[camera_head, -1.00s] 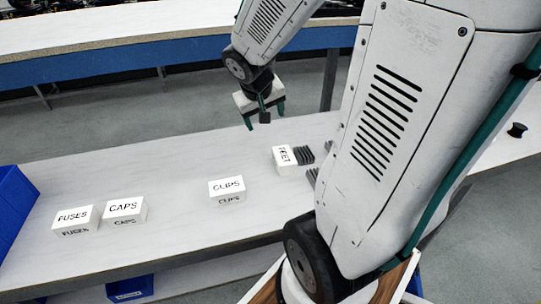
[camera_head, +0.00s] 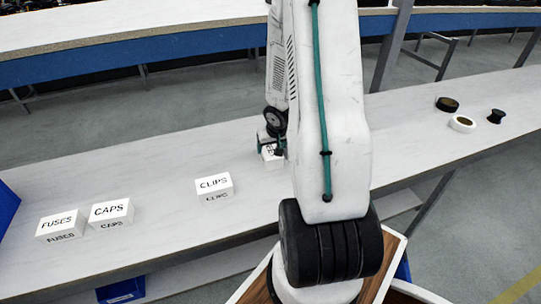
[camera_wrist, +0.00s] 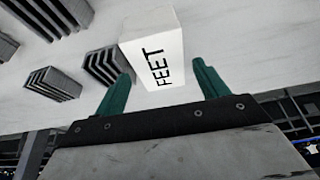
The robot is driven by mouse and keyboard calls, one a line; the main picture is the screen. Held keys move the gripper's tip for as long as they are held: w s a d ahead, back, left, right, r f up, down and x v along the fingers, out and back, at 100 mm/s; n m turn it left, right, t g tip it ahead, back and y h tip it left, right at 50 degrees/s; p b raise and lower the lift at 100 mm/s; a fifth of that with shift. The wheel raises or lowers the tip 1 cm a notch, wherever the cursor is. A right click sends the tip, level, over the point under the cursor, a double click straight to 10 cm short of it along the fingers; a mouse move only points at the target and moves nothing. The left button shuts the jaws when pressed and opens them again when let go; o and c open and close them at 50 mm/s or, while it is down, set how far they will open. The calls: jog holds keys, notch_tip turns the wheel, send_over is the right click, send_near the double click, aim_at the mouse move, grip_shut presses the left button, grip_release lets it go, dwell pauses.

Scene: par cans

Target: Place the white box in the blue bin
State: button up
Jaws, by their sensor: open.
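My gripper (camera_wrist: 162,90) is open, its two teal fingers apart on either side of the near end of the white FEET box (camera_wrist: 152,45). I cannot tell whether the fingers touch it. In the head view the FEET box (camera_head: 271,157) is partly hidden by my gripper and arm. Other white boxes stand on the table to the left: FUSES (camera_head: 60,226), CAPS (camera_head: 111,213) and CLIPS (camera_head: 214,186). A blue bin (camera_head: 7,208) is cut off at the left edge. A second blue container (camera_head: 121,291) shows below the table's front edge.
Several dark ribbed blocks (camera_wrist: 52,84) lie beside the FEET box in the wrist view. Dark and white round pieces (camera_head: 462,124) lie on the right part of the pale table (camera_head: 150,180). The table between CLIPS and the FEET box is clear.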

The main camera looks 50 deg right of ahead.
aim_at(271, 151)
jog(key=shift+x, duration=2.9)
jog(key=shift+f, duration=0.25)
jog(key=c, duration=0.9)
jog(key=shift+r, duration=0.15)
